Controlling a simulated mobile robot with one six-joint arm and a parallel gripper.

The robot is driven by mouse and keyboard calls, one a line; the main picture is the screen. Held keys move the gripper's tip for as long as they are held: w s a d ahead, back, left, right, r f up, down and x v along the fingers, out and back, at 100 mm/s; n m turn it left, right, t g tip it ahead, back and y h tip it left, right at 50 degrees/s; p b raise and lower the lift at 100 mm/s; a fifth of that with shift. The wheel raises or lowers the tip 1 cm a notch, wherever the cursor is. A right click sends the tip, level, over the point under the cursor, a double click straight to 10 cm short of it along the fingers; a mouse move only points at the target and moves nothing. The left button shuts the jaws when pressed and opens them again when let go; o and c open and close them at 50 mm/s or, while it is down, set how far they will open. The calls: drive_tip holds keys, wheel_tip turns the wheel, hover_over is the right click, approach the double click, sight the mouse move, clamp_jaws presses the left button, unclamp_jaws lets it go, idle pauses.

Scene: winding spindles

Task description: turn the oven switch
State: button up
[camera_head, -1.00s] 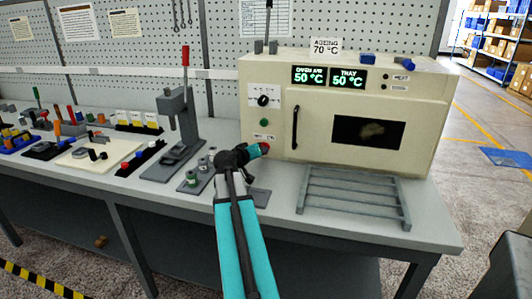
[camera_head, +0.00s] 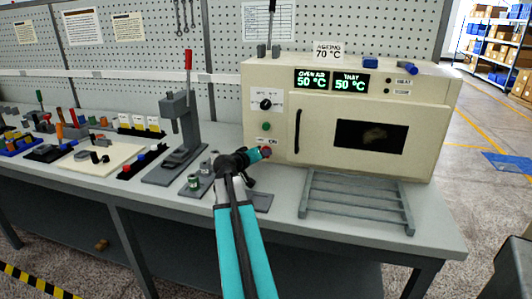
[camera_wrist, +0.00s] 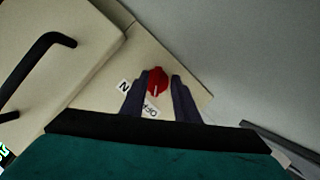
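The oven (camera_head: 420,125) is a cream box at the right of the bench. Its red switch (camera_head: 266,152) is low on the left panel, partly hidden by my gripper (camera_head: 268,153). In the wrist view the red switch (camera_wrist: 155,82) sits between the two dark fingertips of my gripper (camera_wrist: 159,78), one on each side. The fingers are apart, with narrow gaps beside the knob; contact cannot be made out. The white mark on the knob points towards the OFF label (camera_wrist: 149,112). An ON label lies to its left, partly covered by a finger.
A black dial (camera_head: 265,104) and a green button (camera_head: 266,127) are above the switch. The oven door handle (camera_head: 298,130) is close to the right. A grey rack (camera_head: 355,200) stands in front of the oven. A press with a red lever (camera_head: 188,66) stands to the left.

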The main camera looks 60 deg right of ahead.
drive_tip(key=shift+a, duration=0.1)
drive_tip(key=shift+s+a+r, duration=0.2)
drive_tip(key=shift+a, duration=0.3)
drive_tip(key=b+v, duration=0.1)
drive_tip(key=v, duration=1.1)
drive_tip(key=shift+w+a+r, duration=0.1)
drive_tip(key=shift+w+a, duration=0.05)
drive_tip(key=shift+a, duration=0.1)
